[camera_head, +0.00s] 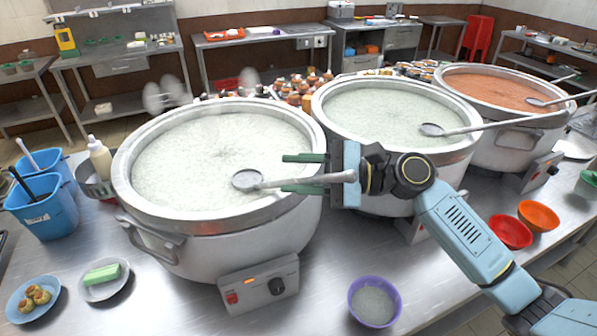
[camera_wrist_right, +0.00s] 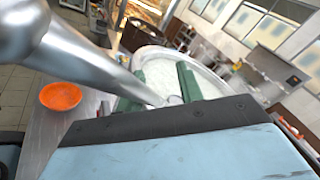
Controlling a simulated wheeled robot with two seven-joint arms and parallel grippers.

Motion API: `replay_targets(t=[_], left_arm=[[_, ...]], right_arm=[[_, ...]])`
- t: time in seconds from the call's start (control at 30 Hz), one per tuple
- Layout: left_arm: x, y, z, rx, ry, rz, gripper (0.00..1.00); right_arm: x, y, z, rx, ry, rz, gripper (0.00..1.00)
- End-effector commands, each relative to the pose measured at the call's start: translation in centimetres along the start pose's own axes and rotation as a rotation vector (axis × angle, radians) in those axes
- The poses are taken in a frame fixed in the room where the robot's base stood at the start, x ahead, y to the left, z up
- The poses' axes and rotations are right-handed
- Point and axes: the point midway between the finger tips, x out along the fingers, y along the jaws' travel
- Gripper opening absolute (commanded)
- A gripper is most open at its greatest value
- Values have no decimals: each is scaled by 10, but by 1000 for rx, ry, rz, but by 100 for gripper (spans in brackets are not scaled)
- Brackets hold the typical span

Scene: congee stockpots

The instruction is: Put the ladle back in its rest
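In the right wrist view, the ladle handle (camera_wrist_right: 75,55) looms large at the left, and the two green fingers (camera_wrist_right: 172,82) stand apart over the pot. I cannot make out a ladle rest. My left gripper is not in view.
A middle pot (camera_head: 395,110) and a right pot with orange congee (camera_head: 500,90) each have a ladle. A purple bowl (camera_head: 374,302), red bowl (camera_head: 509,232) and orange bowl (camera_head: 539,216) stand in front. Blue bins (camera_head: 45,212) and a bottle (camera_head: 99,158) are at left.

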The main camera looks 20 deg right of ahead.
Motion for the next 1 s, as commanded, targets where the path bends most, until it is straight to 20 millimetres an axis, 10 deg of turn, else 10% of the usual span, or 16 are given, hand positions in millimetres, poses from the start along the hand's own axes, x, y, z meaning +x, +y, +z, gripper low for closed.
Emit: replay_targets(t=[0.43, 1.0], left_arm=[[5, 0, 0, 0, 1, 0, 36], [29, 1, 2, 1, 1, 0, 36]], right_arm=[[-14, 1, -2, 1, 3, 0, 39], [-124, 1, -1, 0, 2, 1, 39]])
